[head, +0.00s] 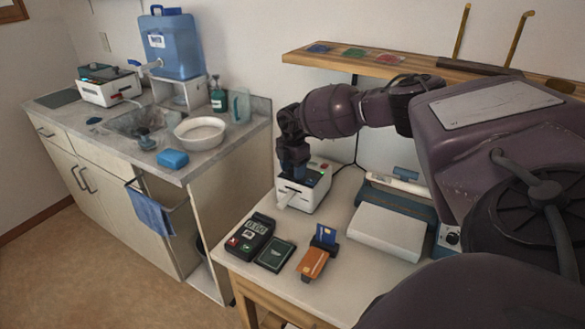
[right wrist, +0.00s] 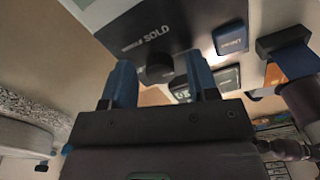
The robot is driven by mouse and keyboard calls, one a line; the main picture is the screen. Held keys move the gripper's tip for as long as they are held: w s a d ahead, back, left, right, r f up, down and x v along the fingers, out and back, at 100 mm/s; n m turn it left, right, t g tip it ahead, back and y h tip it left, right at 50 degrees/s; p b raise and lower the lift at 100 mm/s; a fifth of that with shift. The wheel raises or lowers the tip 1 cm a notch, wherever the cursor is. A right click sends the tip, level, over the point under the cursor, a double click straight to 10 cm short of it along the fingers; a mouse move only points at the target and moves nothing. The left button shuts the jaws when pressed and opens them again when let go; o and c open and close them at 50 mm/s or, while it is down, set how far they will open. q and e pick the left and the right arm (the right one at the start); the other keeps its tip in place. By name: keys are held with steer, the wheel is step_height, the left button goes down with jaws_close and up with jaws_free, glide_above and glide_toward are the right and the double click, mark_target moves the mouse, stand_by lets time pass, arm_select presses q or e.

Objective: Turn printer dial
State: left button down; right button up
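The printer (head: 312,196) is a small white box with a dark top, red and green marks and a white paper strip at its front. It stands at the table's back left in the head view. My right gripper (head: 292,171) points down over its left part, hiding some of the top. In the right wrist view, the right gripper (right wrist: 160,85) has its two blue fingers apart. My left gripper is not in view.
On the table are a card terminal (head: 250,236), a dark green pad (head: 275,254), a card holder with an orange card (head: 314,263) and a white flat device (head: 387,232). A wooden shelf (head: 400,62) is behind my right arm. A sink counter (head: 190,172) stands left.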

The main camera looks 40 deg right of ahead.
steer(key=c, duration=0.9)
